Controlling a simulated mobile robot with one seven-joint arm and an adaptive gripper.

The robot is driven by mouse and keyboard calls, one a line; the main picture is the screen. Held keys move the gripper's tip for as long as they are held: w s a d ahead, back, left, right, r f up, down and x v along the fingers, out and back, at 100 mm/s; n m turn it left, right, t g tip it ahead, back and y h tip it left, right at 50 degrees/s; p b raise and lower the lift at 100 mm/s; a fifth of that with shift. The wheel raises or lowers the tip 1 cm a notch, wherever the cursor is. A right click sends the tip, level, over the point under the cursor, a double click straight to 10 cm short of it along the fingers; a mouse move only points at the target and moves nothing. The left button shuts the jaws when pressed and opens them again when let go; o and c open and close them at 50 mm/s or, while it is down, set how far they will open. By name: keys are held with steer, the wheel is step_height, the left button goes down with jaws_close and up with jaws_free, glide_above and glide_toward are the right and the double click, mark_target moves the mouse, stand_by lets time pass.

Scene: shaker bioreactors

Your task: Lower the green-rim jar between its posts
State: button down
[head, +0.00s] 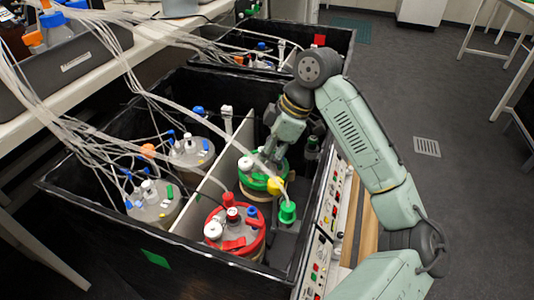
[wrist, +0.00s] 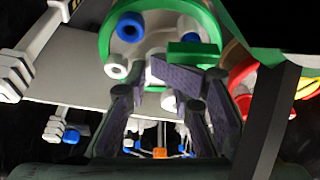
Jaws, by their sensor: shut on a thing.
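The green-rim jar (head: 250,184) is in the right half of the near black box in the head view. Its green rim also shows at the top of the wrist view (wrist: 106,42), with blue and white caps on the lid. My gripper (head: 268,155) is above the jar's lid. In the wrist view its dark fingers (wrist: 172,85) are closed at the lid, on a part they mostly hide. The jar's base and any gap beneath it are hidden. A pale post (head: 227,120) stands behind the jar; I cannot tell which posts are the jar's own.
The red-rim jar (head: 262,238) stands close in front. A green-capped bottle (head: 288,213) is at the right front. A pale divider (head: 214,182) separates two grey-lidded jars on the left. Tubes hang over the box (head: 110,245). A control panel (head: 325,215) lines its right side.

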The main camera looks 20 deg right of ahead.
steer(key=shift+a+f, duration=0.1)
steer(key=shift+f, duration=0.35)
steer(key=c, duration=1.1)
jaws_free()
steer(key=shift+s+f, duration=0.1)
steer(key=shift+v, duration=4.4)
steer(key=shift+a, duration=0.1)
